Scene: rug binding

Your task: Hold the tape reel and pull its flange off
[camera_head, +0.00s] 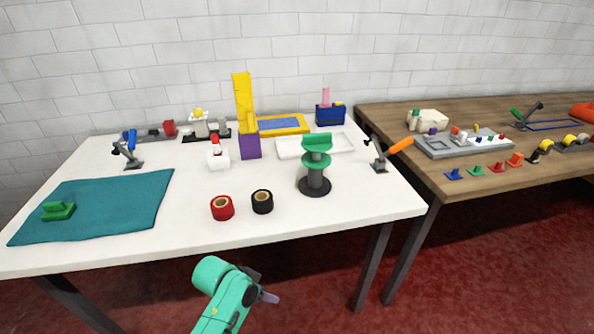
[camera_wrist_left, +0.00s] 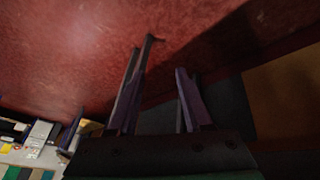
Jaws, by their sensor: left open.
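A green reel (camera_head: 317,158) stands upright on a dark round base (camera_head: 315,187) near the right front of the white table. It has a green lower disc and a green upper piece that looks like its flange. Two small tape rolls, a red one (camera_head: 222,207) and a black one (camera_head: 262,201), lie to its left. My left gripper (camera_head: 268,296) is below the table's front edge, apart from the reel. In the left wrist view its purple fingers (camera_wrist_left: 163,62) are spread with nothing between them, above the red floor. My right gripper is not in view.
A teal cloth (camera_head: 110,200) with a green block (camera_head: 58,211) covers the table's left. A yellow and purple stand (camera_head: 249,145), a white tray (camera_head: 290,148) and an orange-handled lever (camera_head: 395,148) are behind or beside the reel. A wooden table (camera_head: 480,175) adjoins right. The front middle is clear.

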